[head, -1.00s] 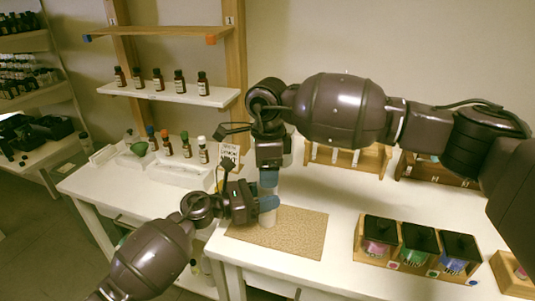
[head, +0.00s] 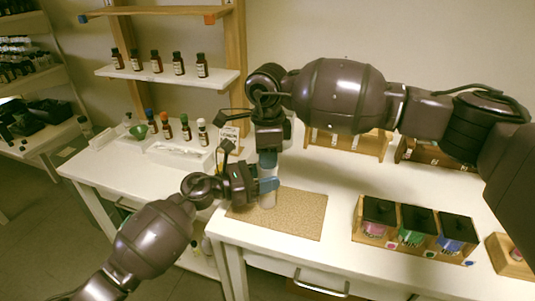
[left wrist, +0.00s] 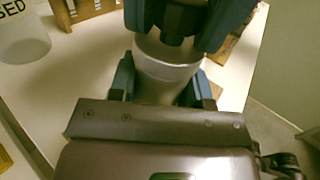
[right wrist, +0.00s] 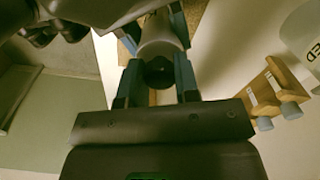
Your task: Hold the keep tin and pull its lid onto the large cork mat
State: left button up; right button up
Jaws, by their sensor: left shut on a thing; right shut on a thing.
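The keep tin is a pale upright cylinder (head: 268,200) at the left part of the large cork mat (head: 300,215) in the head view. My left gripper (head: 267,185) is shut around its body. The left wrist view shows the tin (left wrist: 165,75) between its blue fingers. My right gripper (head: 267,160) comes down from above, its fingers shut on the lid. The lid's dark knob (right wrist: 159,73) shows between those fingers in the right wrist view. Whether the lid still touches the tin's rim, and whether the tin's base touches the mat, I cannot tell.
A wooden rack (head: 408,248) with three dark-lidded jars stands right of the mat. A white tray (head: 180,155) and small bottles lie to the left. A small sign (head: 229,134) stands behind the grippers. The mat's right part is bare.

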jog(key=shift+r, duration=0.75)
dwell(0.4)
jog(key=shift+r, duration=0.35)
jog(key=shift+r, duration=0.1)
jog(key=shift+r, duration=1.95)
pick_arm(q)
jog(key=o, duration=1.4)
